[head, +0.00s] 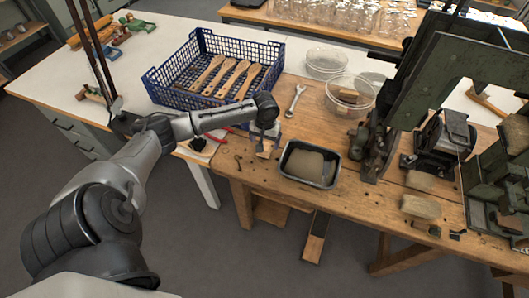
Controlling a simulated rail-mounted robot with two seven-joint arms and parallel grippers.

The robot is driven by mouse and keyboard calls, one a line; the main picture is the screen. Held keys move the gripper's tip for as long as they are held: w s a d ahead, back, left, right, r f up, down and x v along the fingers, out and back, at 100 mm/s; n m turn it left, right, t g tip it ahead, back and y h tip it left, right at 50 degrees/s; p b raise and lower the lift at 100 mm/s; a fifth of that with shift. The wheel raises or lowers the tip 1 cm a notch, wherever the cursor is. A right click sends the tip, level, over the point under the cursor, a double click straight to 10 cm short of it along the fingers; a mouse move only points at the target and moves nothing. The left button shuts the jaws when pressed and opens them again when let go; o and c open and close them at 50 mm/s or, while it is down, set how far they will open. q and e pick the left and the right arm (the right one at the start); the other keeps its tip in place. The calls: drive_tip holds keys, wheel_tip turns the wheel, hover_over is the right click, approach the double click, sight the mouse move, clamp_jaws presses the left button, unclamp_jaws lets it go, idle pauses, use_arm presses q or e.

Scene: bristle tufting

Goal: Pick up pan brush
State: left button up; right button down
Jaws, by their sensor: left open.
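My left gripper (264,140) points down over the front left edge of the wooden bench, and its jaws are open. A small light-wood piece with a pale edge (265,152), possibly the pan brush, lies at the fingertips. The fingers partly cover it, and I cannot tell whether they touch it. A dark rectangular pan (286,172) with grey-brown material (307,166) in it stands just right of the gripper. My right gripper is not in view.
A blue crate (163,97) with several wooden brush handles (232,78) stands behind the gripper. A wrench (294,101) and clear bowls (350,94) lie behind the pan. A dark green machine (428,85) stands at right. Red-handled pliers (216,137) lie left of the gripper.

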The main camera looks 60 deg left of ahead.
use_arm(q)
drive_tip(key=shift+s+a+f+b, duration=0.1)
drive_tip(key=shift+f+b, duration=0.35)
drive_tip(key=shift+f, duration=1.1)
drive_tip(key=shift+a+f+b, duration=0.1)
drive_tip(key=shift+f+b, duration=0.35)
drive_tip(key=shift+f, duration=1.05)
drive_tip(key=shift+c, duration=0.5)
drive_tip(key=shift+c, duration=0.6)
drive_tip(key=shift+r, duration=0.1)
drive_tip(key=c, duration=0.9)
wheel_tip(320, 180, up, 5)
drive_tip(key=shift+f+p, duration=0.1)
drive_tip(key=shift+p, duration=0.8)
drive_tip(key=w+d+r+p, duration=0.1)
drive_tip(key=d+r, duration=0.2)
drive_tip(key=d, duration=0.2)
drive_tip(key=w+d+r+p, duration=0.1)
drive_tip(key=w+d+r, duration=0.1)
drive_tip(key=d, duration=0.4)
drive_tip(key=shift+w+r, duration=0.3)
drive_tip(key=shift+r, duration=0.3)
drive_tip(key=shift+d, duration=0.1)
